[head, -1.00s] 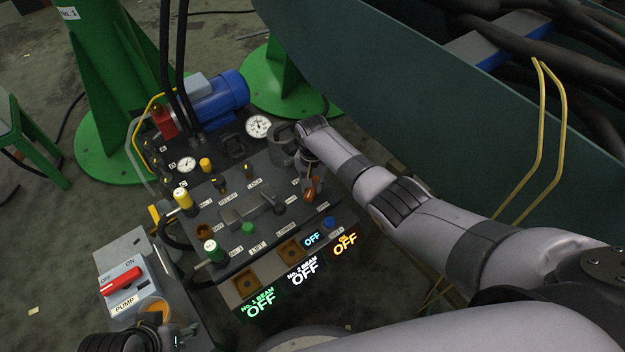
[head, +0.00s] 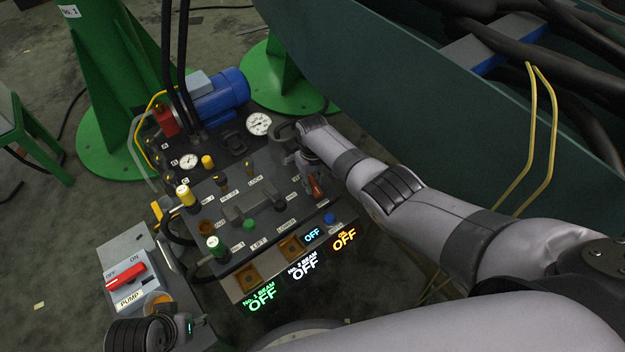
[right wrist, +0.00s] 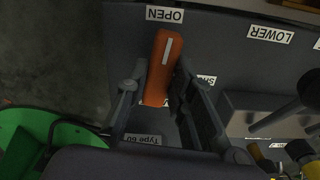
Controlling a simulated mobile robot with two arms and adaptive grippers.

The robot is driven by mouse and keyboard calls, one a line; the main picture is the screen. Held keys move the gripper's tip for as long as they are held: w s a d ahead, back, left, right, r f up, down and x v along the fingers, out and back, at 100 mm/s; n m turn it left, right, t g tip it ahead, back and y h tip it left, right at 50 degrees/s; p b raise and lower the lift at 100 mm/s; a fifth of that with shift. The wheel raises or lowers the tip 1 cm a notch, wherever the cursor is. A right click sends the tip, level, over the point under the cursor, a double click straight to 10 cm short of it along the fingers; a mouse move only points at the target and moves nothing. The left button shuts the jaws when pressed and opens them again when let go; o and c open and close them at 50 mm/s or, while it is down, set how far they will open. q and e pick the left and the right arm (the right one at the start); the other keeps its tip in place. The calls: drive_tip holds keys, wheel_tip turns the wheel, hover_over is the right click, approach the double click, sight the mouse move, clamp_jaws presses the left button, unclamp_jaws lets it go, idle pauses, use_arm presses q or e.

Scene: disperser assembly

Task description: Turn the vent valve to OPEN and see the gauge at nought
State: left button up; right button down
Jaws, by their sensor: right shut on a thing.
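The orange vent valve handle (head: 317,188) is at the right end of the dark control panel (head: 262,235). In the right wrist view the handle (right wrist: 160,66), with a white stripe, points up towards the OPEN label (right wrist: 165,14), leaning slightly right. My right gripper (head: 312,172) is shut on the handle; its fingers (right wrist: 166,98) stand on both sides of it. A large white gauge (head: 259,124) and a smaller one (head: 189,161) sit at the back; their needles are too small to read. My left gripper (head: 150,333) shows only partly at the bottom left.
A grey pump box (head: 132,272) with a red OFF/ON switch (head: 126,274) stands at the left. Several levers and knobs crowd the panel around my right gripper. A dark green trough wall (head: 400,110) rises behind my right arm. Lit displays read OFF.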

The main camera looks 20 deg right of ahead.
sight(312, 183)
drive_tip(key=shift+n, duration=0.7)
drive_tip(key=c, duration=1.4)
unclamp_jaws()
wheel_tip(312, 183, up, 12)
